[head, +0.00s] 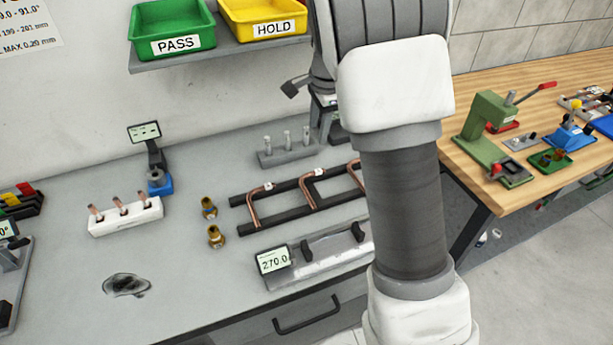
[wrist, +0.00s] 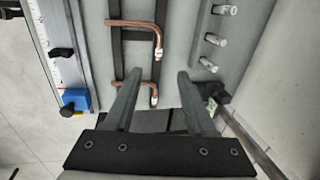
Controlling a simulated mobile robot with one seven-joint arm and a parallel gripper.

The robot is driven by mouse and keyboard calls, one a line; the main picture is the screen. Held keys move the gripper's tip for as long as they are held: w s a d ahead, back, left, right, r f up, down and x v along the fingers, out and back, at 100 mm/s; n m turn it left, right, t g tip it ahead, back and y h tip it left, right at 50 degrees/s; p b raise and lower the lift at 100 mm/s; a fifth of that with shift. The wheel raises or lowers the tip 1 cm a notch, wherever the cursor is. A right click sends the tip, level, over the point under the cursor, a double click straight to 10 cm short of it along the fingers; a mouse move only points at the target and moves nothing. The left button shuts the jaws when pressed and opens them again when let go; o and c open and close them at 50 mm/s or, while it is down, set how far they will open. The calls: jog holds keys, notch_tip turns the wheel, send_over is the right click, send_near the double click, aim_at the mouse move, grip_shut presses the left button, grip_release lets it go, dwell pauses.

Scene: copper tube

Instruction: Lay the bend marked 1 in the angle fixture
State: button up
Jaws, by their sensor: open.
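Copper bends lie across a black two-rail rack (head: 242,200) in the head view. The left bend (head: 253,212) and the middle bend (head: 307,190) carry small white tags, and a third shows at right, partly behind my arm. I cannot read the tag numbers. In the wrist view, my gripper (wrist: 158,80) is open and empty, pointing at the rack. One bend (wrist: 148,23) lies beyond the fingertips and another bend (wrist: 153,93) shows between the fingers. A device with a partly cut-off degree display (head: 8,232) at the left edge may be the angle fixture.
A long metal gauge (head: 325,260) reading 270.0 lies in front of the rack. A grey block with several upright pins (head: 287,150) stands behind it. Brass fittings (head: 209,208) and a white holder (head: 125,216) are left. PASS and HOLD bins (head: 172,28) sit on a shelf.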

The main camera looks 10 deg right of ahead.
send_over(310, 173)
jog(key=s, duration=0.1)
notch_tip(310, 173, down, 12)
jog(key=r, duration=0.1)
jog(key=shift+w+f+p, duration=0.15)
jog(key=shift+f+p, duration=0.1)
jog(key=shift+f, duration=1.2)
jog(key=shift+w+f+p, duration=0.1)
jog(key=shift+f+p, duration=0.15)
jog(key=shift+f, duration=1.2)
grip_shut()
